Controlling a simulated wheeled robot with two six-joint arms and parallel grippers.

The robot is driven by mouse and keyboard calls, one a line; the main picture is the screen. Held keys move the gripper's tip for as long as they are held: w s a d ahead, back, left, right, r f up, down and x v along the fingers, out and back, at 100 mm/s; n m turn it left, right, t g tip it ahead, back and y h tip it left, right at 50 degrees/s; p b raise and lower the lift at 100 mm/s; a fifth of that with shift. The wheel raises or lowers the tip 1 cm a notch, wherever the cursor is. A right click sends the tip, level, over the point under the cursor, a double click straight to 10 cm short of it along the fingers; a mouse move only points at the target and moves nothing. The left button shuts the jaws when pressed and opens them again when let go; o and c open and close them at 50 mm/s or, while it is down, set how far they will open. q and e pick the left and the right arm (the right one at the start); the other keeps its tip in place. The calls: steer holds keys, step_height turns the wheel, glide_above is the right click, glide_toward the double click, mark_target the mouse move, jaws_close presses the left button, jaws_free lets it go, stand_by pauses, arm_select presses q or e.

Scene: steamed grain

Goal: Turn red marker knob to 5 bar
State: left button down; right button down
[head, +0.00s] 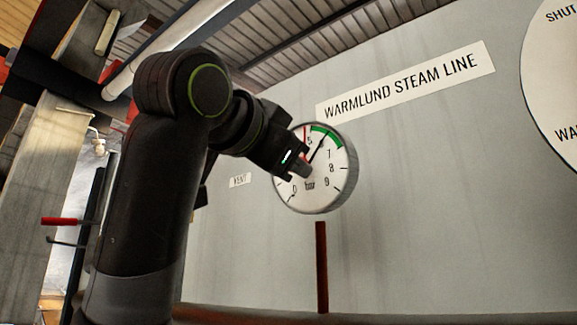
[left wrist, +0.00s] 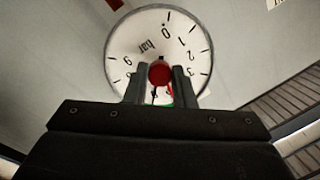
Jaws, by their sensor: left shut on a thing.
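The round white gauge (head: 333,192) with a "bar" dial is on the grey wall in the head view; it also shows upside down in the left wrist view (left wrist: 122,52). Its black needle (head: 319,147) points into the green band (head: 328,133). A thin red marker (head: 305,138) shows close beside the 5. My left gripper (head: 304,169) is at the dial's centre. In the left wrist view its fingers (left wrist: 160,85) are shut on the red knob (left wrist: 160,72), one on each side. The head view hides the knob behind the gripper. My right gripper is not in view.
A "WARMLUND STEAM LINE" sign (head: 405,85) is above the gauge. A large round white plate (head: 555,85) is at the right. A dark red upright bar (head: 322,268) stands below the gauge. A "VENT" label (head: 240,180) and a red handle (head: 62,221) are at the left.

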arm_select(q)
steer(key=shift+m, duration=0.4)
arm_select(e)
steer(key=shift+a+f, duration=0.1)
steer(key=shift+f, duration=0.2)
arm_select(q)
steer(key=c, duration=1.2)
jaws_free()
steer(key=shift+w, duration=0.1)
